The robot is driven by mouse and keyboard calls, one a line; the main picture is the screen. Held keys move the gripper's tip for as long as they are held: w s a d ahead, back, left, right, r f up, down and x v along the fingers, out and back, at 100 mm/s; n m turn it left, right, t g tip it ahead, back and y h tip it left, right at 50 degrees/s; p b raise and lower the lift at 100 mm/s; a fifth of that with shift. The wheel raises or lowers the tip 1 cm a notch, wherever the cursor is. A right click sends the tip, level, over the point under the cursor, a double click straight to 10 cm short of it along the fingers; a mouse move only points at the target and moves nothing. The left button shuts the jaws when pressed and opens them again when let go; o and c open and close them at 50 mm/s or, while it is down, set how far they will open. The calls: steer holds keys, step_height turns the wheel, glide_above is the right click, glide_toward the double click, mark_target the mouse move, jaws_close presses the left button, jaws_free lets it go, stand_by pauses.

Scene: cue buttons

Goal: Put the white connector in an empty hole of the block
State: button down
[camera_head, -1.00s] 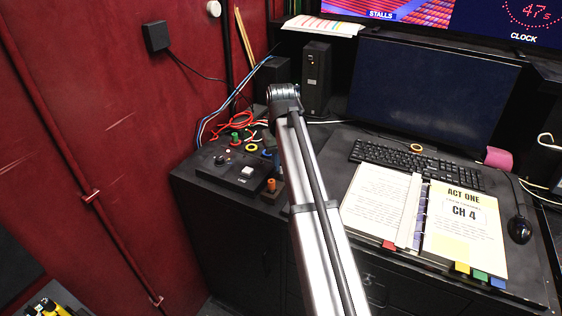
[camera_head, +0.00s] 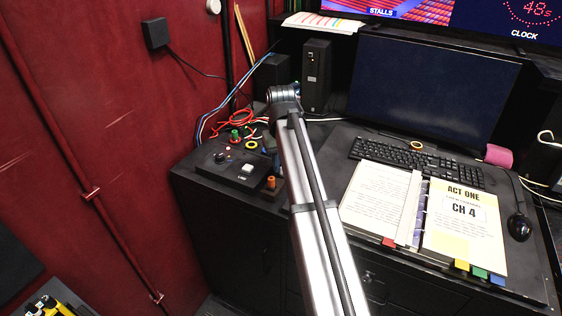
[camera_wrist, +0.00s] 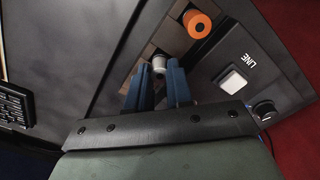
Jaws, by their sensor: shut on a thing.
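In the wrist view the two blue fingers of my gripper (camera_wrist: 159,75) are closed around the white connector (camera_wrist: 159,65), which shows between their tips. The connector is over or at the near part of the dark brown block (camera_wrist: 176,42). I cannot tell whether it is seated in a hole. An orange connector (camera_wrist: 198,24) stands in the far part of the block. In the head view the orange connector (camera_head: 271,182) shows at the cabinet's front edge, left of my arm. My gripper and the white connector are hidden there behind my arm.
A dark box labelled LINE with a white button (camera_wrist: 233,80) and a knob (camera_wrist: 264,109) stands beside the block. Red, blue and white cables (camera_head: 228,120) lie behind it. A keyboard (camera_head: 405,160), an open binder (camera_head: 425,215) and a mouse (camera_head: 519,227) lie to the right.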

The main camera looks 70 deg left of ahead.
steer(key=c, duration=0.8)
jaws_free()
steer(key=shift+r, duration=0.1)
steer(key=shift+r, duration=3.4)
